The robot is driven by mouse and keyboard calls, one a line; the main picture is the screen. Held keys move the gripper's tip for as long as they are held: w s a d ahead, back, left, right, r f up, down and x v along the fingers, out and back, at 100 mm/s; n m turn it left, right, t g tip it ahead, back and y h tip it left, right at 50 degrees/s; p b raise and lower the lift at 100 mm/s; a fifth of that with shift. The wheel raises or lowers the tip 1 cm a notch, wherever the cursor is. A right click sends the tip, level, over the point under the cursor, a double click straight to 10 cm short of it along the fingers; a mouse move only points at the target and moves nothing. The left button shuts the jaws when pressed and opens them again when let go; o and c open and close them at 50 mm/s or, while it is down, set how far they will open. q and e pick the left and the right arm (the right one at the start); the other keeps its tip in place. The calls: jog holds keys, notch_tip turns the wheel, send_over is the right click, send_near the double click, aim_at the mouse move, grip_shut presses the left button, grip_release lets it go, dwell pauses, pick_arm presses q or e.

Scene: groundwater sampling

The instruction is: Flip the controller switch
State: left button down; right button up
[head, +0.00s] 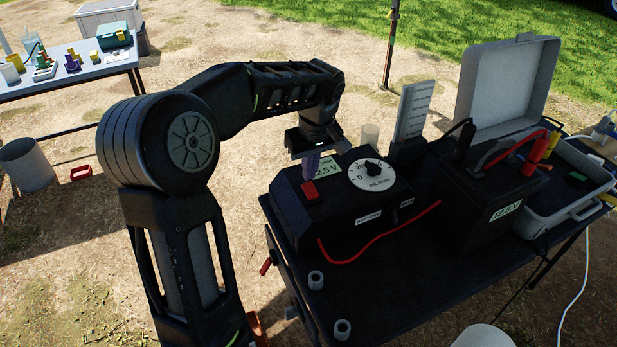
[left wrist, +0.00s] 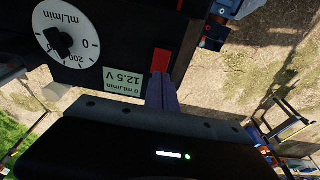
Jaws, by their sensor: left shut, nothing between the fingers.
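The controller (head: 345,205) is a black box on the dark table. On its top are a red switch (head: 310,191), a white dial with a black knob (head: 372,169) and a small display reading 12.5 V (head: 327,169). My left gripper (head: 309,177) is shut and empty, with its purple fingers pointing down just behind the red switch. In the left wrist view the shut fingertips (left wrist: 159,75) are close to the red switch (left wrist: 161,60); I cannot tell whether they touch it. The display there reads 0 mL/min and 12.5 V (left wrist: 122,81). My right gripper is not in view.
A black battery (head: 490,205) with a 12.5 V label stands right of the controller, before an open grey case (head: 510,85). A red cable (head: 385,240) runs along the controller's front. Two small grey rings (head: 316,280) lie on the table's front. A white table (head: 65,68) stands far left.

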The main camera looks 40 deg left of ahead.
aim_at(307, 186)
pick_arm(q)
jog(key=shift+w+a+f, duration=0.1)
jog(key=shift+a+f, duration=0.05)
jog(key=shift+f, duration=0.75)
jog(key=shift+w+a+f, duration=0.1)
jog(key=shift+a+f, duration=0.05)
jog(key=shift+f, duration=0.7)
